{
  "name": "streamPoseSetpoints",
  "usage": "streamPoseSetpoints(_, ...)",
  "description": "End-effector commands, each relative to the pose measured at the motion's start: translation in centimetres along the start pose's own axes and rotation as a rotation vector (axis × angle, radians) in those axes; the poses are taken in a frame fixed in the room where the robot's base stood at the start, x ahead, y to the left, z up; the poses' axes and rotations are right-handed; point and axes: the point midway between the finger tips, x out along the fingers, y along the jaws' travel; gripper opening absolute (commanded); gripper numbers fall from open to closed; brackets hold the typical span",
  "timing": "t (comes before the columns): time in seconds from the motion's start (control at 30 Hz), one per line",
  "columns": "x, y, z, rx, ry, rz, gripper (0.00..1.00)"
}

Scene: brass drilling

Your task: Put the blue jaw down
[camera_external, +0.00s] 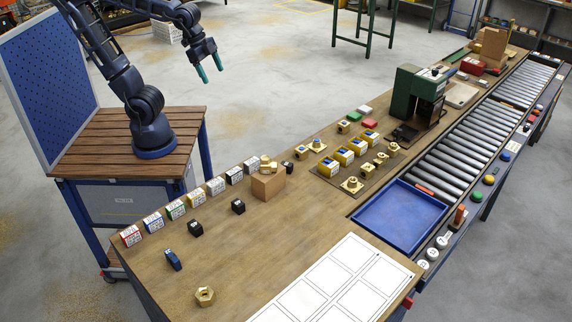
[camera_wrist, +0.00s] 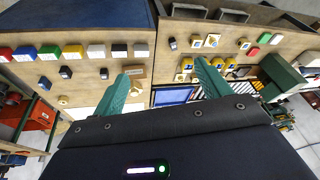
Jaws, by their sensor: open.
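The blue jaw (camera_external: 173,259) is a small dark blue block on the near left part of the wooden bench (camera_external: 225,270). It lies apart from the black blocks, with a brass nut (camera_external: 204,296) nearer the front. In the wrist view the jaw (camera_wrist: 44,82) appears as a small dark shape at the left. My gripper (camera_external: 210,68) is open and empty, raised high at the upper left, well away from the jaw. Its two green fingers also show spread apart in the wrist view (camera_wrist: 162,72).
Two black blocks (camera_external: 238,206) (camera_external: 196,229) and a row of coloured labelled boxes (camera_external: 174,210) are near the jaw. A cardboard block (camera_external: 268,184) bears a brass part. A blue tray (camera_external: 400,218) and a white sheet with outlined squares (camera_external: 345,285) are to the right.

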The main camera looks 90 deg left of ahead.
Motion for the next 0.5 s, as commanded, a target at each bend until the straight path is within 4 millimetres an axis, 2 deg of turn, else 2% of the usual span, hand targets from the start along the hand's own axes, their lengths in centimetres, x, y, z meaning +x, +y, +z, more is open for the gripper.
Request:
streamPoseSetpoints(0.03, -0.6, -0.9, 1.7, -0.072, 0.012, -0.015, 0.76)
streamPoseSetpoints(0.1, -1.2, -1.9, 3.8, -0.167, 0.023, -0.031, 0.76)
streamPoseSetpoints(0.23, -1.8, -3.1, 7.1, -0.313, 0.042, -0.051, 0.76)
streamPoseSetpoints(0.4, -2.1, -3.8, 9.6, -0.427, 0.057, -0.063, 0.76)
streamPoseSetpoints(0.5, -2.2, -3.9, 10.1, -0.449, 0.059, -0.065, 0.76)
